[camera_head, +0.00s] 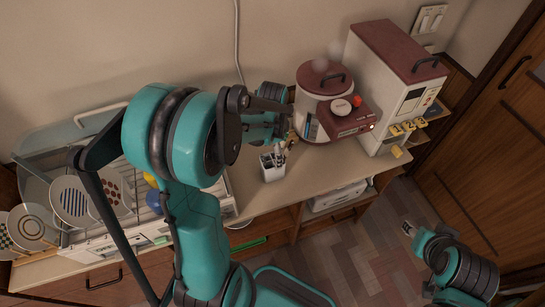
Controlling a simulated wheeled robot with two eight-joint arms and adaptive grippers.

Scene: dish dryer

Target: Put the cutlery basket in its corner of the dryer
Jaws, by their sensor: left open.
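The white cutlery basket (271,173) stands upright on the wooden counter, just right of the dish dryer, with cutlery sticking out of its top. The dryer (103,246) is at the left, with several plates in it; my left arm covers part of it, so I cannot make out its free corner. My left gripper (288,139) is open, close above and behind the basket at the cutlery tops. I cannot tell whether it touches them. My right gripper (408,229) is low at the right, over the floor and away from the counter; its jaws are too small to read.
A dark red and white rice cooker (318,96) stands right of the basket, with steam above it. A tall white and dark red appliance (392,85) stands farther right. Patterned plates (70,203) fill the dryer's left side. Counter in front of the cooker is clear.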

